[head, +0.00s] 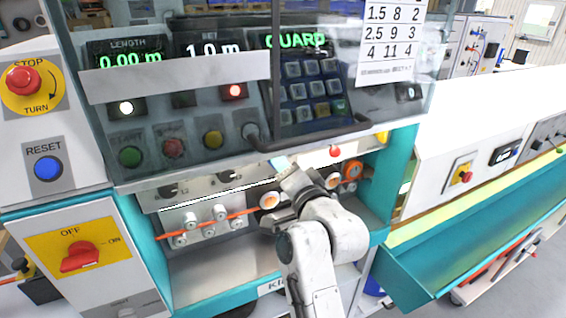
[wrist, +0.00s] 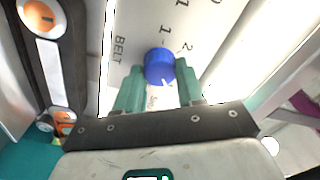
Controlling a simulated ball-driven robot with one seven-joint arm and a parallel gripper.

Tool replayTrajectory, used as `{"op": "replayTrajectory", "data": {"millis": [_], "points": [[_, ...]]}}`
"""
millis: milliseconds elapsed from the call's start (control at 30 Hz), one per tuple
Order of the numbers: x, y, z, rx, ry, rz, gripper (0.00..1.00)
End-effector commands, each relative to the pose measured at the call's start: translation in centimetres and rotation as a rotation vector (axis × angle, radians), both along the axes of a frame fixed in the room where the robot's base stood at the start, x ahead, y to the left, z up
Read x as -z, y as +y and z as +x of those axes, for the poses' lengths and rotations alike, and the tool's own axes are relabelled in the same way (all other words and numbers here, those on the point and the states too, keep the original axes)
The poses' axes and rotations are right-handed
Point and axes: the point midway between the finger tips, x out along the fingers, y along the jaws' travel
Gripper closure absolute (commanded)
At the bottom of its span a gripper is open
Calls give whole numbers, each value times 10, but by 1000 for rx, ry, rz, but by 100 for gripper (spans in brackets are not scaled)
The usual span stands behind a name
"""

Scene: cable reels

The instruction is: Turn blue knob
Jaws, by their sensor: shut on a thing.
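The blue knob (wrist: 160,66) shows in the wrist view on a pale panel, with a white pointer mark on its near side. The panel bears the word BELT and the figures 1 and 2 around the knob. My gripper (wrist: 160,80) has its two teal fingers on either side of the knob and is shut on it. In the head view my gripper (head: 281,168) reaches in under the clear guard at the machine's lower panel (head: 180,190). The knob is hidden there behind my gripper and arm.
The clear guard (head: 190,168) with its dark handle (head: 310,139) hangs just above my gripper. An orange cable (head: 205,225) runs between white rollers left of my arm. A red OFF switch (head: 80,257) sits at lower left. A teal tray (head: 470,235) lies at right.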

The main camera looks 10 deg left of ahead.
Motion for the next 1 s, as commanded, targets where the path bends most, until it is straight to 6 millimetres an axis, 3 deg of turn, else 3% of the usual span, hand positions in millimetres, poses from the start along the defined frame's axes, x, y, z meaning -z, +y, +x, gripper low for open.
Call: {"op": "replayTrajectory", "data": {"millis": [633, 667, 900, 1000], "points": [[1, 0, 0, 0, 28, 39, 92], [1, 0, 0, 0, 28, 39, 59], [0, 0, 0, 1, 27, 39, 36], [0, 0, 0, 1, 27, 39, 36]]}}
